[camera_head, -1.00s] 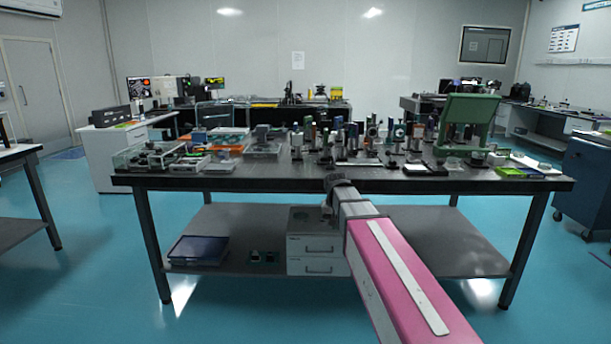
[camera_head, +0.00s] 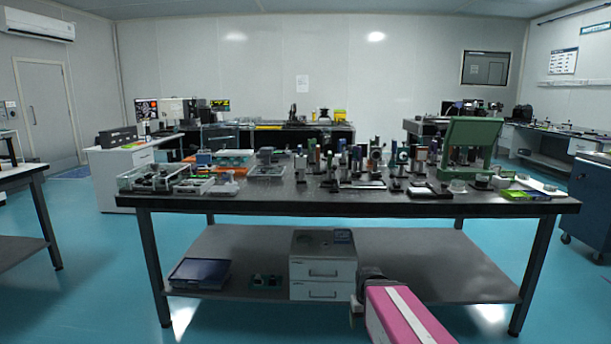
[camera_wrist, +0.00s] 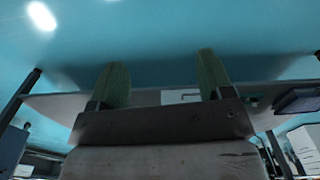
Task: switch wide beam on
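My gripper (camera_wrist: 158,68) is open and empty in the wrist view. Its two green fingers are wide apart with floor and the table's lower shelf beyond them. In the head view the end of my arm (camera_head: 370,275) is low in front of the table, below the tabletop, near the drawer box. The optical table (camera_head: 330,204) carries a crowd of small posts and optical mounts (camera_head: 395,157), too small to tell apart. I cannot make out which device or switch belongs to the wide beam.
The shelf holds a white drawer box (camera_head: 322,270) and a dark blue tray (camera_head: 199,273). A blue cabinet (camera_head: 590,200) stands far right. Floor in front is open.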

